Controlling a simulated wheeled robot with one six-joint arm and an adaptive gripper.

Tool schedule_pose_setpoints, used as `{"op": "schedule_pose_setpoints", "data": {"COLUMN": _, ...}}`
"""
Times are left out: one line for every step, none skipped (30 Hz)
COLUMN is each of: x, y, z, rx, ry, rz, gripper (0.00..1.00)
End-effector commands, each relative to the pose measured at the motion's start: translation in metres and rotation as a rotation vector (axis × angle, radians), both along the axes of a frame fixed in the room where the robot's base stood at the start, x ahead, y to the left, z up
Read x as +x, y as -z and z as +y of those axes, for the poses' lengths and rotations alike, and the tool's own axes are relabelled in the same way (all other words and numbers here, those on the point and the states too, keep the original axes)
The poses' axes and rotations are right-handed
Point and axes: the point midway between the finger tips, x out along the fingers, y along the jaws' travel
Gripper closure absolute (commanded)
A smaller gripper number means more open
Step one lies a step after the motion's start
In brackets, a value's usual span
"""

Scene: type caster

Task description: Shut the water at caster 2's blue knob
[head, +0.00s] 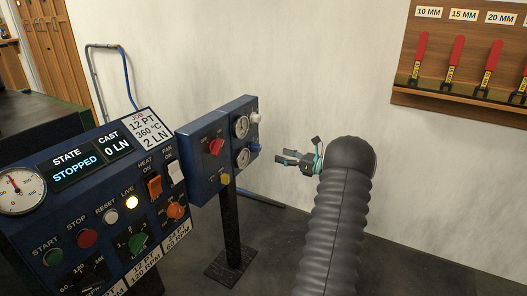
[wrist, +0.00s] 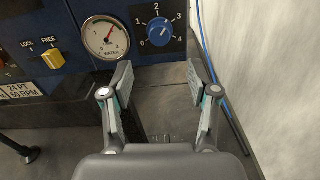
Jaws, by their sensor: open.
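The blue knob (wrist: 159,31) sits on a dark dial plate marked 0 to 4 at the top of the wrist view. Its white mark seems to point up and right, near 3; the exact setting is hard to read. In the head view the blue knob (head: 254,149) is small, on the right part of the blue panel (head: 188,160). My gripper (wrist: 159,72) is open and empty, with its two pads apart below the knob in the picture and not touching it. In the head view my gripper (head: 292,157) is right of the panel, pointing towards the knob.
A round gauge (wrist: 106,38) is left of the knob, and a yellow lock/free knob (wrist: 53,60) lies further left. A blue hose (wrist: 216,75) runs along the wall at right. The control console (head: 100,200) reads STOPPED. Red-handled tools (head: 457,60) hang at the upper right.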

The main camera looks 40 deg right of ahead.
Motion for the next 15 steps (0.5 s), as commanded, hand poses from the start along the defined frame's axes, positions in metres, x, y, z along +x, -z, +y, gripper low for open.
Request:
{"op": "schedule_pose_setpoints", "data": {"x": 0.009, "y": 0.0, "z": 0.005, "rx": 0.0, "ry": -0.003, "rz": 0.001, "gripper": 0.4}}
{"op": "schedule_pose_setpoints", "data": {"x": 0.015, "y": 0.0, "z": 0.007, "rx": -0.001, "ry": -0.003, "rz": 0.002, "gripper": 0.4}}
{"op": "schedule_pose_setpoints", "data": {"x": 0.022, "y": 0.001, "z": 0.01, "rx": 0.0, "ry": -0.003, "rz": 0.002, "gripper": 0.4}}
{"op": "schedule_pose_setpoints", "data": {"x": 0.027, "y": 0.001, "z": 0.012, "rx": 0.001, "ry": -0.003, "rz": 0.001, "gripper": 0.4}}
{"op": "schedule_pose_setpoints", "data": {"x": 0.032, "y": 0.001, "z": 0.014, "rx": 0.001, "ry": -0.002, "rz": 0.001, "gripper": 0.4}}
{"op": "schedule_pose_setpoints", "data": {"x": 0.039, "y": 0.001, "z": 0.017, "rx": -0.001, "ry": -0.002, "rz": 0.002, "gripper": 0.4}}
{"op": "schedule_pose_setpoints", "data": {"x": 0.044, "y": 0.001, "z": 0.019, "rx": -0.001, "ry": -0.002, "rz": 0.002, "gripper": 0.4}}
{"op": "schedule_pose_setpoints", "data": {"x": 0.048, "y": 0.001, "z": 0.021, "rx": -0.001, "ry": -0.002, "rz": 0.002, "gripper": 0.4}}
{"op": "schedule_pose_setpoints", "data": {"x": 0.054, "y": 0.0, "z": 0.024, "rx": -0.001, "ry": -0.003, "rz": 0.002, "gripper": 0.4}}
{"op": "schedule_pose_setpoints", "data": {"x": 0.058, "y": 0.0, "z": 0.025, "rx": -0.001, "ry": -0.002, "rz": 0.002, "gripper": 0.4}}
{"op": "schedule_pose_setpoints", "data": {"x": 0.062, "y": 0.0, "z": 0.027, "rx": -0.001, "ry": -0.001, "rz": 0.002, "gripper": 0.4}}
{"op": "schedule_pose_setpoints", "data": {"x": 0.067, "y": 0.0, "z": 0.028, "rx": -0.001, "ry": -0.001, "rz": 0.002, "gripper": 0.4}}
{"op": "schedule_pose_setpoints", "data": {"x": 0.07, "y": 0.0, "z": 0.029, "rx": -0.001, "ry": -0.001, "rz": 0.002, "gripper": 0.4}}
{"op": "schedule_pose_setpoints", "data": {"x": 0.073, "y": 0.001, "z": 0.031, "rx": -0.001, "ry": -0.002, "rz": 0.002, "gripper": 0.4}}
{"op": "schedule_pose_setpoints", "data": {"x": 0.076, "y": 0.001, "z": 0.032, "rx": -0.001, "ry": -0.002, "rz": 0.002, "gripper": 0.4}}
